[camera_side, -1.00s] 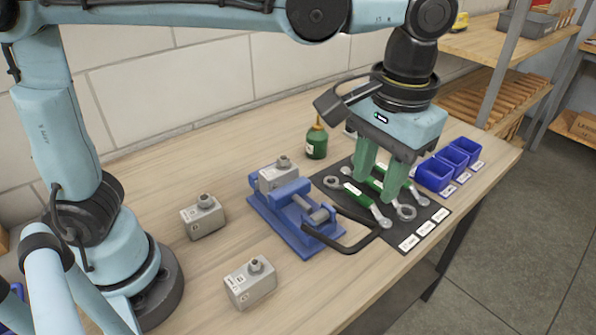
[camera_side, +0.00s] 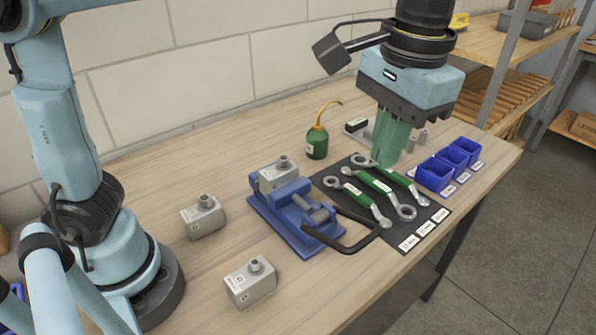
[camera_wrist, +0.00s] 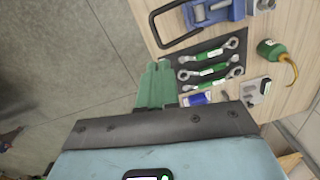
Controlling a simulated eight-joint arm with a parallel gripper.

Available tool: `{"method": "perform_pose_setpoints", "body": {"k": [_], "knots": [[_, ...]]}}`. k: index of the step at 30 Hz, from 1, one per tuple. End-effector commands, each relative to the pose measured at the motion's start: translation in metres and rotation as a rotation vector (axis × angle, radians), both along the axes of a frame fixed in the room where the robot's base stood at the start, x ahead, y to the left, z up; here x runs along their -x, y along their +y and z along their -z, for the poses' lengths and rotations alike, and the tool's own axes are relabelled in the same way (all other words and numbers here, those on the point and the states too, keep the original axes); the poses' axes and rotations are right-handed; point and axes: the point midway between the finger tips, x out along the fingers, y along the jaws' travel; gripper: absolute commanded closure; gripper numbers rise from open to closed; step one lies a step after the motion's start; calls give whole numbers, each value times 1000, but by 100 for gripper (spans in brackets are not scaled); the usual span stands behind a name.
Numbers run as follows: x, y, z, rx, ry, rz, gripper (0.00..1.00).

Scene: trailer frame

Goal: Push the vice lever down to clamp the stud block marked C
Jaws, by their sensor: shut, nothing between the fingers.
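The blue vice (camera_side: 292,226) stands on the bench, and its body also shows at the top of the wrist view (camera_wrist: 236,10). A grey stud block (camera_side: 277,177) sits between its jaws; its marking is not readable. The vice's black bent lever (camera_side: 352,249) extends to the right, low beside the tool mat, and shows in the wrist view (camera_wrist: 152,22). Two more grey stud blocks stand loose left of the vice, one behind (camera_side: 203,219) and one in front (camera_side: 251,285). My gripper (camera_side: 386,162) is shut and empty, above the far edge of the mat, behind and right of the lever, apart from it.
Several green-handled wrenches (camera_side: 376,183) lie on the black mat (camera_side: 432,213). A green oil can (camera_side: 317,142) stands behind the vice. Blue bins (camera_side: 434,175) line the bench's right side. A grey holder with small parts (camera_wrist: 256,90) stands by the mat. The bench front is clear.

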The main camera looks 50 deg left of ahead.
Motion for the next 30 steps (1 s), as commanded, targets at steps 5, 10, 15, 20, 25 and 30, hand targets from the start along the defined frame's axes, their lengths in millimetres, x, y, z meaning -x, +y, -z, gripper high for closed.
{"method": "perform_pose_setpoints", "body": {"k": [5, 10, 15, 20, 25, 30], "knots": [[-1, -4, 1, -3, 26, 381, 100], [-1, -8, 2, -5, 55, 778, 100], [-2, -11, 4, -7, 81, 1129, 100], [-2, -12, 4, -7, 96, 1335, 100], [-2, -13, 7, -7, 102, 1407, 100], [-2, -12, 21, -7, 102, 1408, 100]]}}
